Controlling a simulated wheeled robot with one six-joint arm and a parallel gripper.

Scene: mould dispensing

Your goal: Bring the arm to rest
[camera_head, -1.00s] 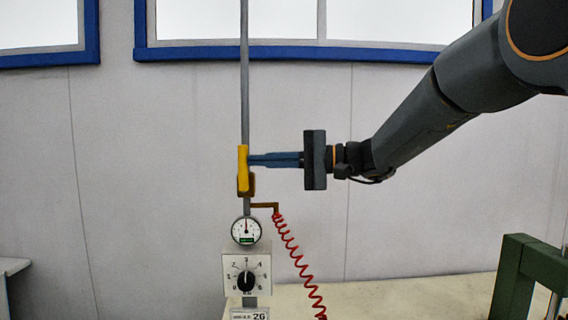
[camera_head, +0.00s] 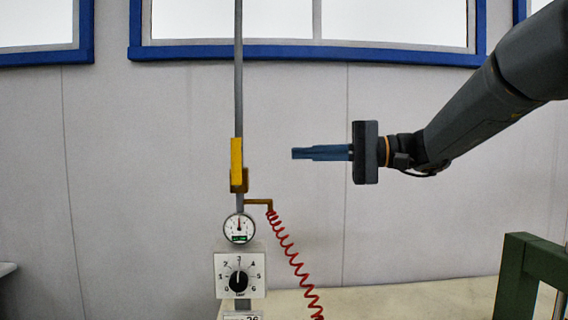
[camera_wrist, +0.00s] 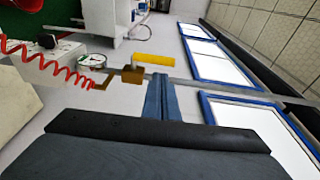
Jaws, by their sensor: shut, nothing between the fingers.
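My gripper (camera_head: 296,153) is shut and empty, its blue fingers pointing left in the head view. It is clear of the yellow lever (camera_head: 237,160) on the vertical grey pipe (camera_head: 239,80), with a gap of bare wall between them. In the wrist view my gripper's blue fingers (camera_wrist: 158,82) point up the picture, and the yellow lever (camera_wrist: 155,59) shows just beyond their tips. My arm reaches in from the upper right of the head view.
Below the lever are a round gauge (camera_head: 239,228), a dial box (camera_head: 221,290) and a coiled red hose (camera_head: 290,258). A pale bench top (camera_head: 400,300) and a green frame (camera_head: 515,275) stand at lower right. The wall space around my gripper is free.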

